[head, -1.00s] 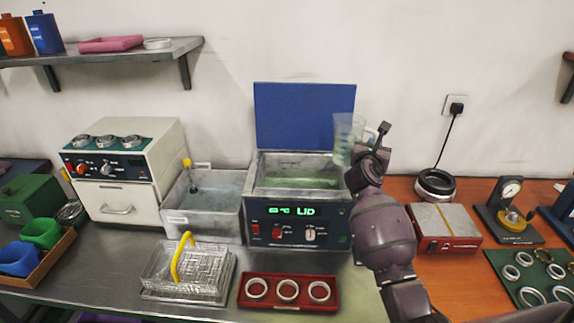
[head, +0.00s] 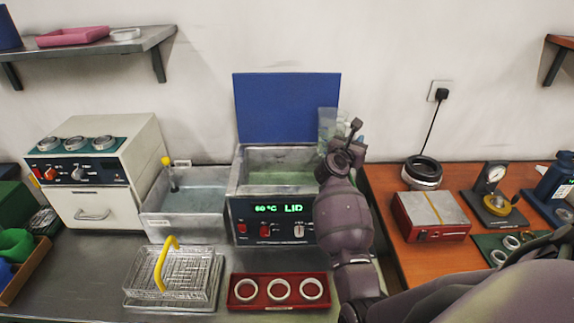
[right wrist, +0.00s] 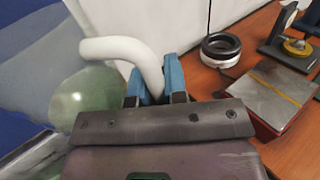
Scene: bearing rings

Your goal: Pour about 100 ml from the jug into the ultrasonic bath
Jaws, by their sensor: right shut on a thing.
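The translucent jug (head: 327,122) is above the right rear part of the ultrasonic bath (head: 283,212), in front of its raised blue lid (head: 287,105). Greenish liquid shows in the bath, and its display is lit. My right gripper (head: 341,150) is shut on the jug's white handle, which shows in the right wrist view (right wrist: 112,48) between the blue fingers (right wrist: 157,80). The jug's rounded greenish body (right wrist: 84,100) is left of the fingers there. Gripper and arm hide part of the jug in the head view; I cannot tell its tilt. My left gripper is not in view.
A grey tub (head: 185,215) of liquid stands left of the bath. A wire basket with a yellow handle (head: 168,262) and a red tray of rings (head: 278,304) are in front. A red-sided box with a grey top (head: 431,216) is on the wooden table at right.

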